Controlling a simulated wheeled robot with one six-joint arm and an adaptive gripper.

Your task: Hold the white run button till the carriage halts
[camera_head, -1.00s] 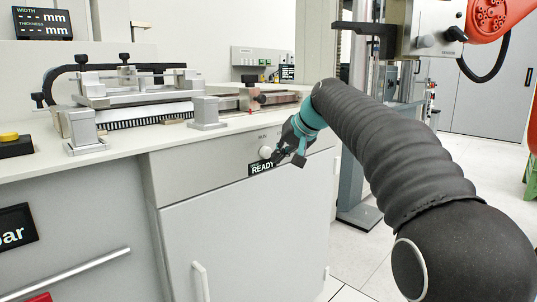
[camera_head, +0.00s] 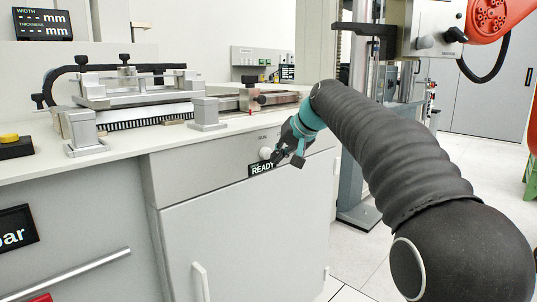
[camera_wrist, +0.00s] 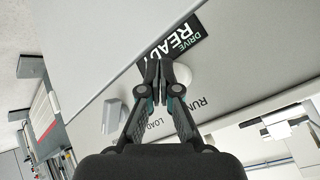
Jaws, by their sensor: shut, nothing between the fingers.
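The white run button (camera_head: 265,153) is a round knob on the grey front panel, under the RUN label and above the READY display (camera_head: 262,168). My gripper (camera_head: 279,157) is shut and empty, with its fingertips at the button's right side in the head view. In the wrist view the shut fingertips (camera_wrist: 158,65) overlap the edge of the white button (camera_wrist: 182,74); I cannot tell whether they touch it. The display (camera_wrist: 172,50) reads DRIVE READY there. The carriage (camera_head: 128,92) sits on the toothed rail on the bench top.
A grey block (camera_head: 206,114) stands on the bench beside the rail. A second pale knob (camera_wrist: 112,115) shows near the LOAD label in the wrist view. A yellow-topped black box (camera_head: 14,146) lies at the left. A cabinet door handle (camera_head: 200,282) juts out below.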

